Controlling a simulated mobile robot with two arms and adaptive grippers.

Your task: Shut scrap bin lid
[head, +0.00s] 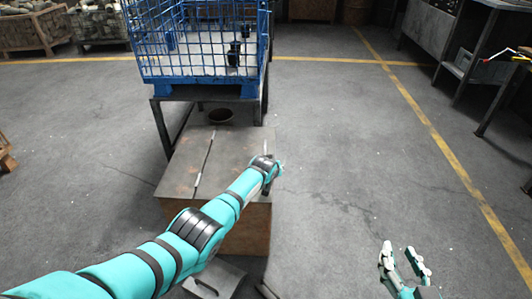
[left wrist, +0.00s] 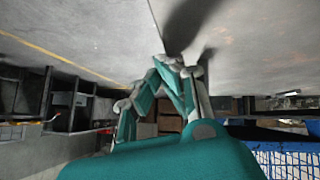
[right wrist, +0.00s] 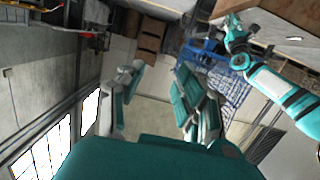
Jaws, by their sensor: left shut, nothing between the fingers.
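The scrap bin is a brown box (head: 247,228) below the blue cage. My left gripper (head: 277,168) is shut and empty at the lid's right edge; contact cannot be told. In the left wrist view its closed fingers (left wrist: 176,68) are close to a grey surface with a dark shadow. My right gripper (head: 405,262) is open and empty above the floor, well right of the bin; its spread fingers show in the right wrist view (right wrist: 160,90).
A blue wire cage (head: 200,50) stands on a dark metal stand behind the bin. A grey panel with a small handle (head: 215,281) lies in front. Benches (head: 470,50) stand at the far right.

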